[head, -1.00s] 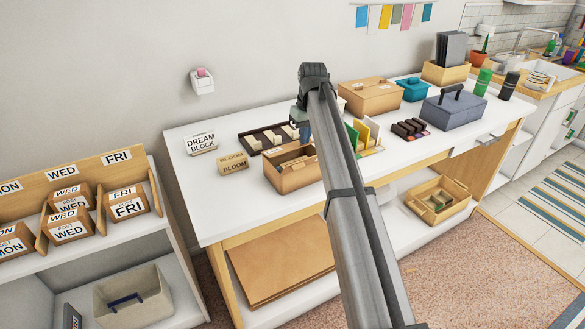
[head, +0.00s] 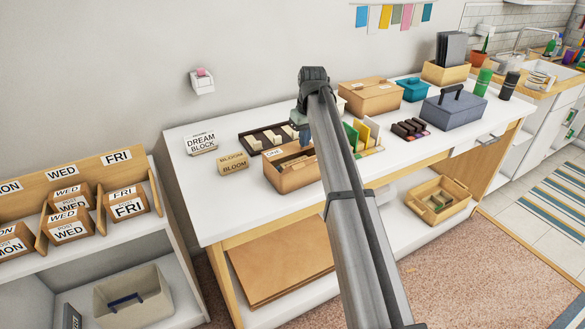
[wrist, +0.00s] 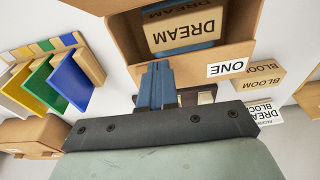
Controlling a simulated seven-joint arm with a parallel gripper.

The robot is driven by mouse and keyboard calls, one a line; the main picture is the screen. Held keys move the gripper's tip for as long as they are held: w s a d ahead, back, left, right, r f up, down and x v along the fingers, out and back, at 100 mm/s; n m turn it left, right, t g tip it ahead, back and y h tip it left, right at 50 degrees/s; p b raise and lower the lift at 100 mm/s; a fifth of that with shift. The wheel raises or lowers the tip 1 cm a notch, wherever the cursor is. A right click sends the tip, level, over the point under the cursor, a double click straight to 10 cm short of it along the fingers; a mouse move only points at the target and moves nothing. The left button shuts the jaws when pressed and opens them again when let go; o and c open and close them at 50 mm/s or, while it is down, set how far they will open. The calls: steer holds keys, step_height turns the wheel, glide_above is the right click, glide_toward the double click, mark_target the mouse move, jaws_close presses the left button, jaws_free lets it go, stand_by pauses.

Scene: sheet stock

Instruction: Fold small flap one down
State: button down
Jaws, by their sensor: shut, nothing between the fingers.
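An open cardboard box (head: 292,180) stands on the white table; it also shows in the wrist view (wrist: 123,35). Its small flap one (wrist: 198,60), with a white "ONE" label, runs along one end of the opening; the label also shows in the head view (head: 274,154). The flap is not flat over the opening; its exact angle is unclear. A "DREAM" block (wrist: 183,29) lies inside. My gripper (wrist: 158,66) is shut and empty, its blue fingertips at the flap; contact is unclear. My arm hides part of the box in the head view.
The table's front left is clear.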

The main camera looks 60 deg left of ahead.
step_height(320, 180, up, 9)
stand_by(1.2)
steer(key=shift+f, duration=0.1)
